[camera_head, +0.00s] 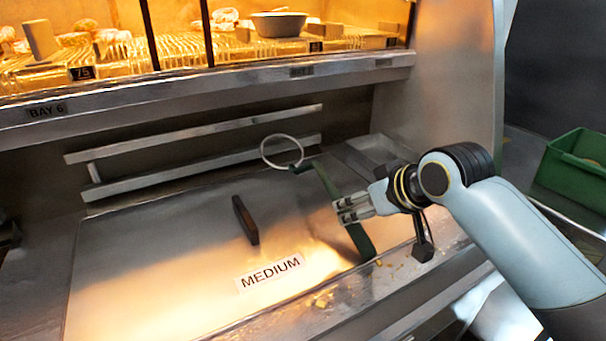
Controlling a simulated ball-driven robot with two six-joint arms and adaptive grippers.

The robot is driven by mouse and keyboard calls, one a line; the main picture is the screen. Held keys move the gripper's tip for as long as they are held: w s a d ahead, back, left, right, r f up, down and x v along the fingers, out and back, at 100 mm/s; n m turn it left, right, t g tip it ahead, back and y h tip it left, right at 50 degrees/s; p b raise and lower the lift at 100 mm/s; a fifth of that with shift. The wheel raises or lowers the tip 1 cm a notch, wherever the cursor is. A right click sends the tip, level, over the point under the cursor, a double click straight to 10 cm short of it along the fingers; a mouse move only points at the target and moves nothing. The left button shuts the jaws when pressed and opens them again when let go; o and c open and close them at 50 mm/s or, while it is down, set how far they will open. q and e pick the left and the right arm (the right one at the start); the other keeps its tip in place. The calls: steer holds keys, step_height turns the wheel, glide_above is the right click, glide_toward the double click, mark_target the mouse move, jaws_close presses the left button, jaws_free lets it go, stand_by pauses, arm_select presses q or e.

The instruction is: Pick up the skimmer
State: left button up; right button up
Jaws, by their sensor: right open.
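The skimmer shows as a pale round hoop (282,137) at its far end and a long dark green handle (326,181) running down towards the front of the steel worktop. My right gripper (342,210) reaches in from the right, with its fingers at the middle of the handle. The fingers are open and hide part of the handle. I cannot tell whether they touch it or whether the handle lies between them. My left gripper is not in view.
A metal rail (200,171) runs along the back. A lit shelf above holds food and a bowl (278,24). A green crate (574,180) is at right. The worktop's left side is clear.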

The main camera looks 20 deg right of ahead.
mark_target(349, 211)
steer(key=x, duration=0.5)
steer(key=shift+a+f+p, duration=0.3)
steer(key=shift+a, duration=0.1)
jaws_close()
